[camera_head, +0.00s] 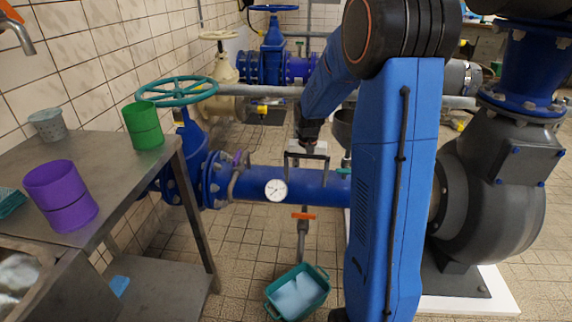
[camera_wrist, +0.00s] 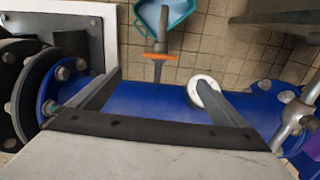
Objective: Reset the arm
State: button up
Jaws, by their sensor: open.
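My blue arm rises in the right half of the head view and bends down to my gripper (camera_head: 306,170), which hangs above the blue pipe (camera_head: 325,190). In the wrist view my gripper (camera_wrist: 160,84) has its two dark fingers spread wide, with nothing between them. The blue pipe (camera_wrist: 150,112) runs below them. A white round gauge (camera_head: 275,190) on the pipe also shows in the wrist view (camera_wrist: 203,92), partly covered by the right finger. I cannot tell whether the fingers touch the pipe.
A metal table (camera_head: 110,168) at left bears a purple container (camera_head: 62,195), a green container (camera_head: 144,125) and a grey pot (camera_head: 47,124). A teal tub (camera_head: 298,292) sits on the floor below an orange-handled tap (camera_head: 303,216). A grey pump (camera_head: 490,195) stands at right.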

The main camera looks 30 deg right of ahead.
jog(key=s+a+r+n+t, duration=0.1)
jog(key=s+a+r+n, duration=0.1)
jog(key=s+a+r, duration=0.5)
jog(key=s+a+r+n+t, duration=0.1)
jog(key=s+a+r, duration=0.1)
jog(key=s, duration=0.5)
jog(key=s+a+r+n+t, duration=0.1)
jog(key=s+a+r+n, duration=0.1)
jog(key=s, duration=0.6)
jog(key=s+a+r+n+t, duration=0.1)
jog(key=s+a+r, duration=0.3)
jog(key=s, duration=0.4)
jog(key=shift+s+a+r+n+t, duration=0.2)
jog(key=shift+a+n+t, duration=0.2)
jog(key=shift+n, duration=0.2)
